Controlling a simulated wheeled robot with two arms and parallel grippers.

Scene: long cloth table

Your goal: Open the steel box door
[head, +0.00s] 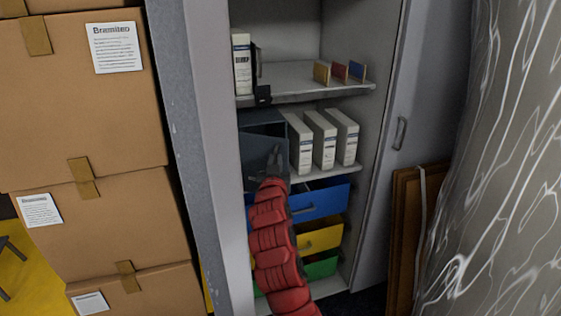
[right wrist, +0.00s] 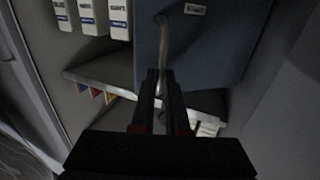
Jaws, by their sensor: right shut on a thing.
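The steel box (head: 255,150), dark blue-grey, stands on the middle shelf at the left inside the open cabinet. Its front panel (right wrist: 205,50) fills the upper middle of the right wrist view, with a small white label and a slim metal handle (right wrist: 164,38). My right gripper (head: 276,158) is at the front of the box, at the end of the red arm. In the wrist view its narrow jaws (right wrist: 161,75) are closed around the lower visible part of the handle. My left gripper is not in view.
White binders (head: 323,140) stand close to the right of the box. Above is a shelf (head: 310,82) with small coloured items; below are blue (head: 318,200), yellow and green drawers. The cabinet door (head: 400,100) stands open at right. Cardboard boxes (head: 85,110) are stacked at left.

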